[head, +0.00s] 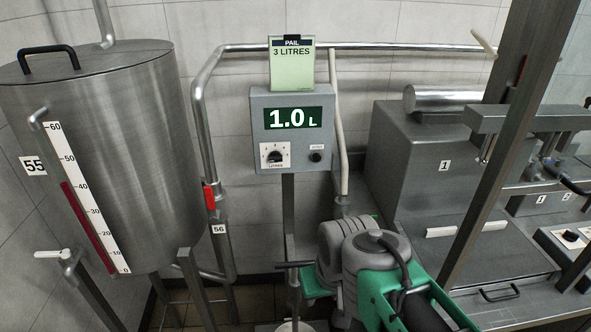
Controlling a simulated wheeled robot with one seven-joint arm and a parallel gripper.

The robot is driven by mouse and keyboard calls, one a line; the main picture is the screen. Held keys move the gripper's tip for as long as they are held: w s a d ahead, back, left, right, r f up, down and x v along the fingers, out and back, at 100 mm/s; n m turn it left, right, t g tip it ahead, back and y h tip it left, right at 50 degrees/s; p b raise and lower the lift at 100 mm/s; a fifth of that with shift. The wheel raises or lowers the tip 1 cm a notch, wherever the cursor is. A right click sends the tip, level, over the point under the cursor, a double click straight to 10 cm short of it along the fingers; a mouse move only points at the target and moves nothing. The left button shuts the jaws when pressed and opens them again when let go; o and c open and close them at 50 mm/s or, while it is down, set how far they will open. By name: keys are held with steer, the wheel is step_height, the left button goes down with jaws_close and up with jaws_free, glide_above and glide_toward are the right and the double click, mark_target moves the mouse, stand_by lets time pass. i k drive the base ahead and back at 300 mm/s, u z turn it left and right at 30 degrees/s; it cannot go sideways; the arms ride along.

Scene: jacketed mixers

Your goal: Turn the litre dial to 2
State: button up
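The litre dial (275,157) is a dark knob on a white plate marked LITRES, at the lower left of a grey control box on a post. Its pointer direction is too small to read surely. The box's green display (293,118) reads 1.0 L. A small dark button (317,157) sits right of the dial. A pale green card (291,63) above the box reads PAIL 3 LITRES. Grey and green parts that look like my arm rise at the bottom centre, below and right of the box. No gripper fingers show, and nothing visibly touches the dial.
A steel tank (110,150) labelled 55 with a level scale stands at left. A pipe with a red-handled valve (210,197) labelled 56 runs beside the box. A grey machine (430,160) labelled 1 and a slanted post (510,130) fill the right. The space before the box's face looks clear.

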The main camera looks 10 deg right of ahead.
mark_target(275, 156)
steer(key=k, duration=1.3)
steer(key=u, duration=0.75)
steer(key=i, duration=1.2)
steer(key=u, duration=0.15)
